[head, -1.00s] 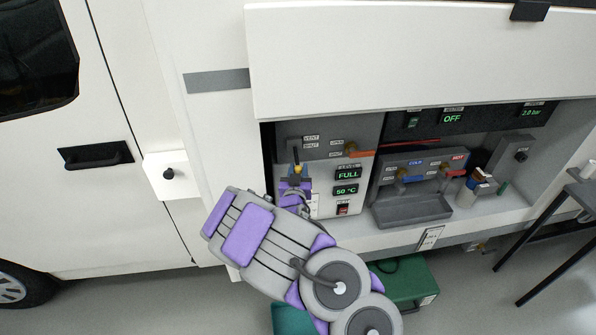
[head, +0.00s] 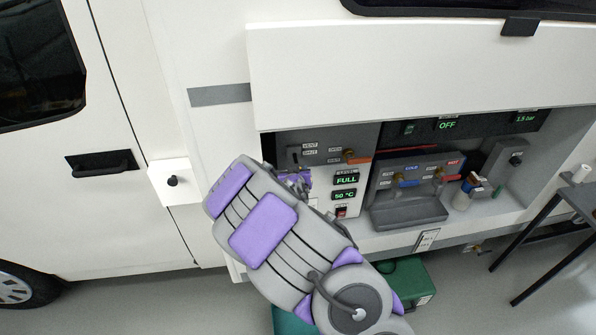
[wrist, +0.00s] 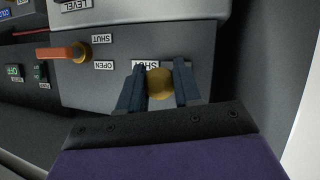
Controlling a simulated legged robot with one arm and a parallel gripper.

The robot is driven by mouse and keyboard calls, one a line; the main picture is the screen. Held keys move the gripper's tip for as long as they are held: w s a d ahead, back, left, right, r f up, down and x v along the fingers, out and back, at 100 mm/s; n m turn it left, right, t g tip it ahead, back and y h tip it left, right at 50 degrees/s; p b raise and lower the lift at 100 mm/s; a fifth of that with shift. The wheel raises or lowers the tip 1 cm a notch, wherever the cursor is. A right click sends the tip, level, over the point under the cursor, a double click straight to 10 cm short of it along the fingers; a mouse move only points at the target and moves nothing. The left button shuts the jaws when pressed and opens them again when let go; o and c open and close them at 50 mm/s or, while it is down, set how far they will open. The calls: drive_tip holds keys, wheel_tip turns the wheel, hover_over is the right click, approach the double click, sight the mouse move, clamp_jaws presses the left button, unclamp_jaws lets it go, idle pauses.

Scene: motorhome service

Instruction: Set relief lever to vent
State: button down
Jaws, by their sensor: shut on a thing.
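The relief lever's round brass-yellow knob (wrist: 159,83) is between the two dark fingers of my gripper (wrist: 160,88) in the wrist view, which shows the panel upside down. The fingers close on it from both sides. A SHUT label (wrist: 145,65) is partly covered by the knob and fingers. In the head view my gripper (head: 295,178) is at the lower left of the grey valve panel (head: 365,138), below the VENT and SHUT labels (head: 309,149). My arm hides the knob there, and the lever's exact angle cannot be told.
An orange-handled valve (wrist: 62,53) with SHUT and OPEN labels sits beside the lever. FULL and 50 °C displays (head: 345,187) are below it. A grey tray (head: 408,212) with taps is to the right. The raised white flap (head: 420,75) overhangs the bay. A pressure display (head: 525,118) reads 1.5 bar.

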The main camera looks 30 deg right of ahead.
drive_tip(key=r+g, duration=0.1)
drive_tip(key=r+g+y, duration=0.1)
drive_tip(key=shift+w+r+n+p, duration=0.2)
drive_tip(key=shift+r+n+p, duration=0.1)
drive_tip(key=shift+p, duration=0.1)
drive_tip(key=shift+w+d+r, duration=0.1)
drive_tip(key=shift+w+r, duration=0.2)
drive_tip(key=shift+r, duration=0.45)
drive_tip(key=shift+w+r, duration=0.25)
drive_tip(key=shift+r, duration=0.45)
drive_tip(key=c, duration=0.8)
unclamp_jaws()
drive_tip(key=shift+f, duration=0.1)
drive_tip(key=shift+s, duration=0.1)
drive_tip(key=v, duration=1.7)
drive_tip(key=shift+r, duration=0.25)
